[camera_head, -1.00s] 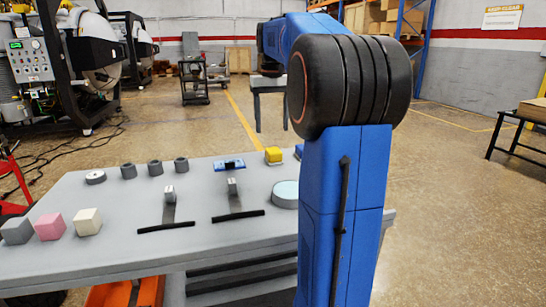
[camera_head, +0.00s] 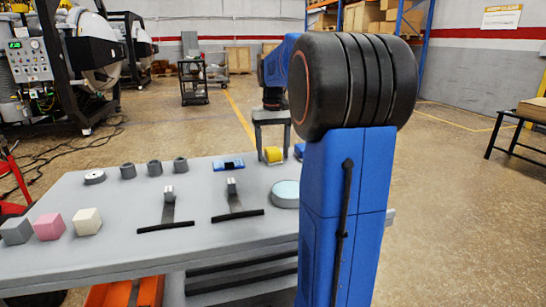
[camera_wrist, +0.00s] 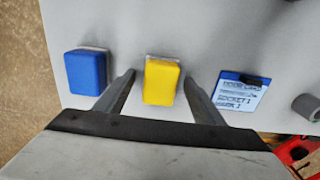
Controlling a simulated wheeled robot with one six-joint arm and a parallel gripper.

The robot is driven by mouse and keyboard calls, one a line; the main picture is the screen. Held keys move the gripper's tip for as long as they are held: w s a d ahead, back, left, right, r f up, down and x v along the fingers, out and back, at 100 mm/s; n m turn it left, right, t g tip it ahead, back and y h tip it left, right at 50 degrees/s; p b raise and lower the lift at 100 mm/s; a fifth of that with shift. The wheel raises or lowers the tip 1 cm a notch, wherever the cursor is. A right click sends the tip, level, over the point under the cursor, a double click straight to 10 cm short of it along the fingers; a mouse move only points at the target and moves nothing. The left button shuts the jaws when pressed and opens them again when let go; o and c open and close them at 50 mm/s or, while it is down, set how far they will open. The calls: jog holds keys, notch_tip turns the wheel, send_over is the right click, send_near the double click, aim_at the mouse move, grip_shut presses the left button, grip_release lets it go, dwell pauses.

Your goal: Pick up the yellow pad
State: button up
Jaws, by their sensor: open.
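The yellow pad (camera_head: 273,156) lies at the far edge of the grey table, near the blue pad (camera_head: 299,150). In the wrist view the yellow pad (camera_wrist: 161,82) is between the two fingers of my gripper (camera_wrist: 159,78), with a gap on each side. My gripper (camera_head: 273,148) is open above the yellow pad in the head view; whether the fingers reach down beside it is hard to tell. The blue pad (camera_wrist: 86,73) is just outside the left finger in the wrist view.
A blue labelled card (camera_wrist: 241,98) lies right of the yellow pad in the wrist view.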

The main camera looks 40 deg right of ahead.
aim_at(273, 150)
jog(key=shift+c, duration=0.2)
jog(key=c, duration=1.1)
jog(key=shift+r, duration=0.15)
notch_tip(273, 150, up, 10)
jog(key=shift+f, duration=0.1)
